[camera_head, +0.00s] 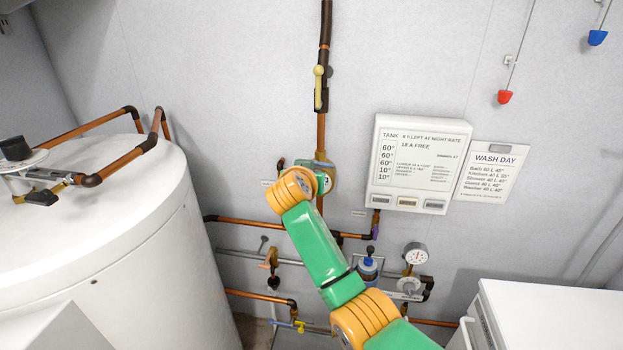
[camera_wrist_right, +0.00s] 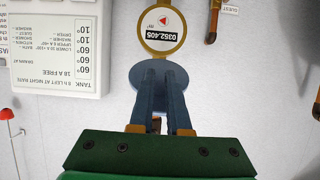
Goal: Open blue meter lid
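The meter (camera_wrist_right: 162,25) shows upside down in the right wrist view. It has a brass rim and a bare white face with a number strip and a red triangle. The round blue lid (camera_wrist_right: 158,74) is next to the meter on the gripper's side, swung clear of the face. My right gripper (camera_wrist_right: 160,72) has its two narrow fingers close together over the lid. A small gap shows between them lower down; whether they grip the lid or only touch it is unclear. In the head view my right arm hides the fingers and most of the meter. My left gripper is out of view.
A white tank (camera_head: 120,240) fills the left. Copper pipes (camera_head: 250,223) run along the wall. A white panel (camera_head: 418,163) and a wash day sign (camera_head: 492,172) hang right of the meter. A pressure gauge (camera_head: 416,254) and a white appliance (camera_head: 550,315) are at lower right.

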